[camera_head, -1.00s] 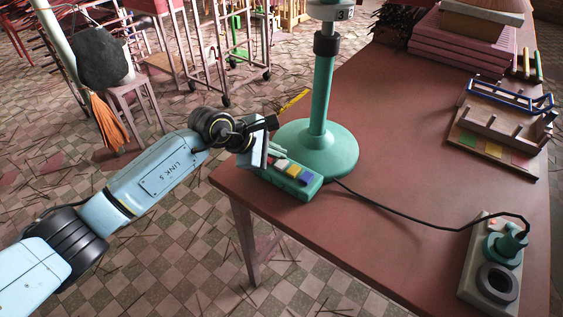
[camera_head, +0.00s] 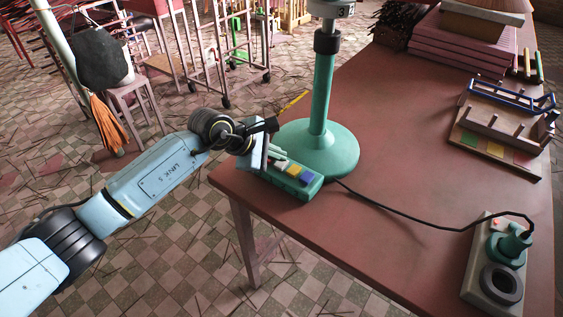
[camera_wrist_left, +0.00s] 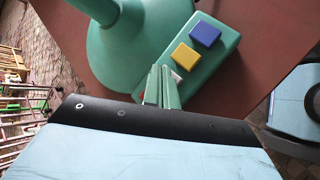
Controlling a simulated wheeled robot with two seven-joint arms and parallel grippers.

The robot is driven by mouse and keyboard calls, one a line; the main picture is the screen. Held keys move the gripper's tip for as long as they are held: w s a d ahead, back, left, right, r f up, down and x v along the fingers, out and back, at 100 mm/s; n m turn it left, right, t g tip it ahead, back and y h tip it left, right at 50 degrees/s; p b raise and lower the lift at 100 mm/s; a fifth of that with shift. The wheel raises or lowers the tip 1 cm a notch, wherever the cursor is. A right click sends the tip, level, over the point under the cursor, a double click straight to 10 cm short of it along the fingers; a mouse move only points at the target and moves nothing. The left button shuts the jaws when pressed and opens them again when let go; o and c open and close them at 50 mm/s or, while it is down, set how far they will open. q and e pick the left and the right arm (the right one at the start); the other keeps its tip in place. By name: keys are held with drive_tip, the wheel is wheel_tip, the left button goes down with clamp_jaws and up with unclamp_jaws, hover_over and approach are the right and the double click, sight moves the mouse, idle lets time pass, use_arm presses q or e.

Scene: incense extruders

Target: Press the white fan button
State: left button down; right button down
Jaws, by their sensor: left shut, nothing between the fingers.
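The green fan base (camera_head: 318,150) stands on the table with a green button box (camera_head: 296,188) at its front left. A yellow button (camera_head: 294,170) and a blue button (camera_head: 306,177) show clearly on the box; they also show in the left wrist view, yellow (camera_wrist_left: 185,56) and blue (camera_wrist_left: 204,34). The white button (camera_head: 281,164) is only partly visible beside my fingers. My left gripper (camera_head: 284,157) is shut and empty, its tips low over the white button's end of the box. In the left wrist view its fingertips (camera_wrist_left: 162,70) largely hide that end. Contact cannot be told.
The fan's pole (camera_head: 320,90) rises close behind my gripper. A black cable (camera_head: 400,218) runs right to a socket block (camera_head: 480,262). A wooden rack (camera_head: 500,120) and pink stacked boxes (camera_head: 462,45) stand at the back right. The table's middle is clear.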

sight(277, 164)
use_arm(q)
drive_tip(key=shift+f+b, duration=0.4)
drive_tip(key=shift+f, duration=0.05)
idle(0.3)
drive_tip(key=shift+r, duration=0.1)
drive_tip(key=shift+r+p, duration=0.5)
drive_tip(key=shift+r, duration=0.3)
drive_tip(key=shift+r+p, duration=1.45)
drive_tip(key=shift+r, duration=1.05)
